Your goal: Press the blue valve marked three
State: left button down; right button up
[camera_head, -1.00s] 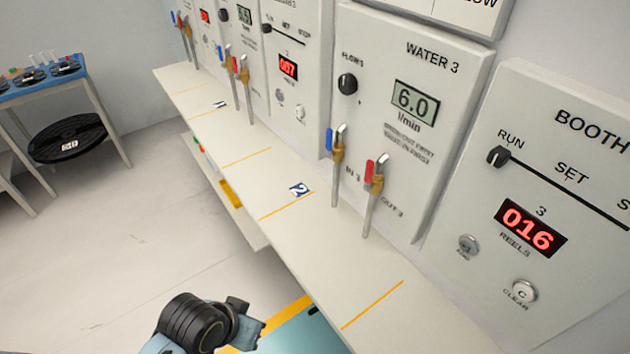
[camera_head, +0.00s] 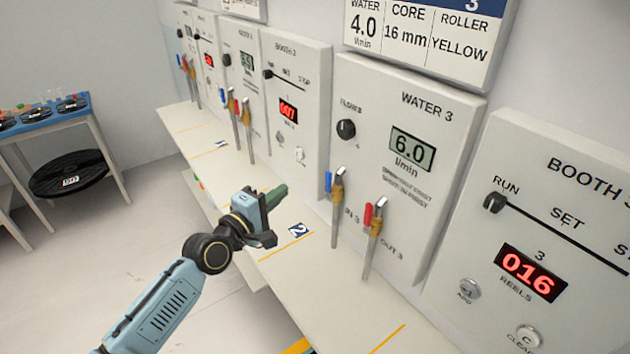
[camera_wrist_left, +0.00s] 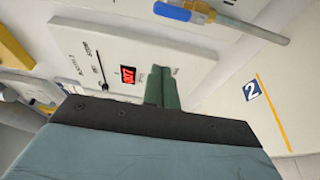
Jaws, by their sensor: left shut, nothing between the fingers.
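The blue valve handle (camera_head: 328,181) is on the brass IN 3 tap of the WATER 3 panel (camera_head: 375,110) in the head view. A red handle (camera_head: 368,214) is on the OUT 3 tap to its right. My left gripper (camera_head: 281,190) is shut and empty, with green fingers, above the shelf. It is to the left of the blue handle and apart from it. In the left wrist view the shut fingers (camera_wrist_left: 162,86) point toward a booth panel with a red display, and a blue handle (camera_wrist_left: 172,11) shows at the top. My right gripper is not in view.
The BOOTH 3 panel (camera_head: 540,230) stands at the right, with a red 016 display and buttons. The shelf (camera_head: 330,285) runs below the panels, with a "2" label (camera_head: 298,230). More taps are further left. A side table (camera_head: 62,110) stands far left.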

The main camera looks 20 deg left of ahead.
aim_at(328, 187)
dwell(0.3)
pick_arm(q)
jog(key=w+d+p, duration=0.1)
jog(key=w+d, duration=0.5)
jog(key=w, duration=0.1)
jog(key=shift+d+p, duration=0.15)
jog(key=shift+p, duration=0.25)
dwell(0.4)
